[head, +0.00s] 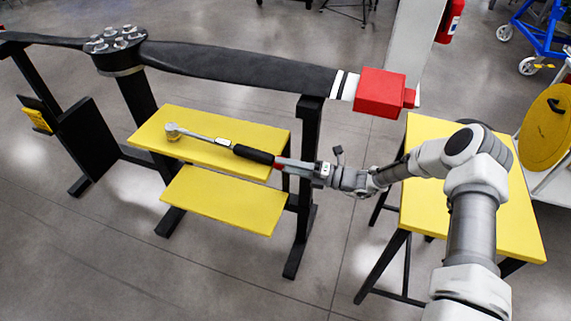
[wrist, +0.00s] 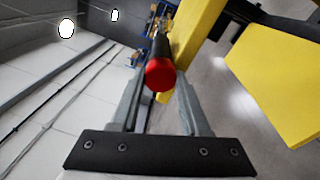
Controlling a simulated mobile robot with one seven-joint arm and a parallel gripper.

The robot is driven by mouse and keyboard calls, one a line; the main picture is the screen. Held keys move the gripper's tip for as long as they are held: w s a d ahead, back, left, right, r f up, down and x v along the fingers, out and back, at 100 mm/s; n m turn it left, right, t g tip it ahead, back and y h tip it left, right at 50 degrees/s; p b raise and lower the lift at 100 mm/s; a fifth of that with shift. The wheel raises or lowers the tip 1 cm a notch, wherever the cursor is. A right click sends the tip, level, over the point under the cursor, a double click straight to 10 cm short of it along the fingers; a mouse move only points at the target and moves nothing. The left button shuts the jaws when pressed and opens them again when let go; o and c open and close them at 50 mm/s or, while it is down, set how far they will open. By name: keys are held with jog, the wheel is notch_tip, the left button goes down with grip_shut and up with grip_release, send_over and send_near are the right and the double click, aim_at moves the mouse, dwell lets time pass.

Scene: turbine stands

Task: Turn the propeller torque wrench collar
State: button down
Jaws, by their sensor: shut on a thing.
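The torque wrench has a silver shaft and a black grip (head: 253,154), with a red collar (head: 280,162) at its near end. Its round silver head (head: 173,131) is at the left, over the upper yellow shelf; I cannot tell whether it touches the shelf. My gripper (head: 291,164) is shut on the red collar, in line with the shaft. In the wrist view the collar's red round end (wrist: 160,75) faces me between the two grey fingers, with the black grip beyond it. The collar's sides are partly hidden by the fingers.
A black propeller (head: 230,66) with a bolted hub (head: 115,40) and a red tip cover (head: 381,92) rests on black stands above the wrench. A lower yellow shelf (head: 225,199) sits in front. A yellow table (head: 425,205) stands at right under my arm. Front-left floor is clear.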

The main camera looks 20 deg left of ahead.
dwell(0.4)
jog(key=shift+c, duration=1.9)
grip_release()
jog(key=d, duration=0.7)
jog(key=shift+d+f, duration=0.25)
jog(key=shift+d, duration=0.05)
jog(key=shift+r, duration=0.1)
